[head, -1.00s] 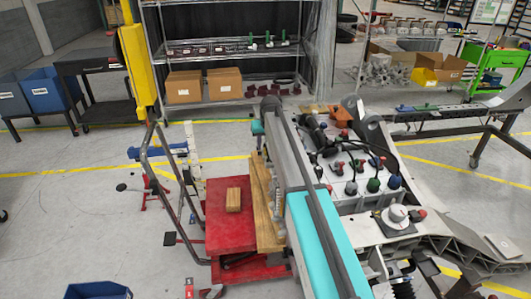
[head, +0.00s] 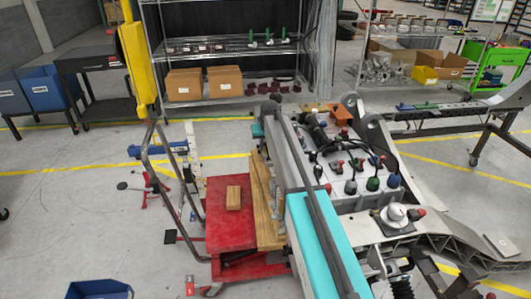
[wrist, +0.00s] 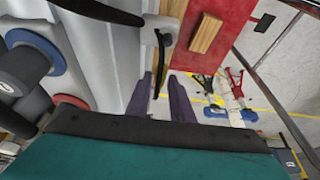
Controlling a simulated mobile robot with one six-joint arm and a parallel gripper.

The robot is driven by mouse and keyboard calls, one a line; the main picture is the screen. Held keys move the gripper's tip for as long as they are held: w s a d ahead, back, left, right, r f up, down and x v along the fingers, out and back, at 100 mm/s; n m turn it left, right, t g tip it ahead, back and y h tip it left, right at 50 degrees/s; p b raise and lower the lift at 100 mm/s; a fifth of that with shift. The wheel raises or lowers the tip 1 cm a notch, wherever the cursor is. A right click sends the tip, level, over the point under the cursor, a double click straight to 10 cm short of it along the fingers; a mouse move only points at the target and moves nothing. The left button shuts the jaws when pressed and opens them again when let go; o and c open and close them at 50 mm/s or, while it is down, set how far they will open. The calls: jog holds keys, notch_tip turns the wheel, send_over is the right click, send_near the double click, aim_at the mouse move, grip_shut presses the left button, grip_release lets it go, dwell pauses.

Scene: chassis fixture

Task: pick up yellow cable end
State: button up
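I cannot make out a yellow cable end in either view. In the head view, black cables loop over the grey chassis fixture (head: 345,205) and run among connectors with red, green (head: 373,187) and blue (head: 393,181) parts. My gripper (wrist: 161,78) shows in the wrist view as two dark purple fingers with a narrow gap between them. I see nothing clearly held in the gap. A black hooked part (wrist: 163,42) lies just beyond the fingertips; I cannot tell whether it touches them. Dark cylinders with a blue (wrist: 35,48) and a red ring are at the left.
A red cart (head: 230,230) stands left of the fixture, with a wooden block (head: 233,198) on it. A blue bin (head: 98,290) is at lower left. A shelf with cardboard boxes (head: 185,85) stands behind.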

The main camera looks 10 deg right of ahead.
aim_at(266, 149)
grip_shut()
jog(key=shift+r, duration=0.1)
notch_tip(266, 149, up, 10)
jog(key=b, duration=0.2)
dwell(0.5)
dwell(0.6)
jog(key=shift+r+p, duration=0.9)
jog(key=shift+r, duration=0.95)
jog(key=shift+s, duration=0.15)
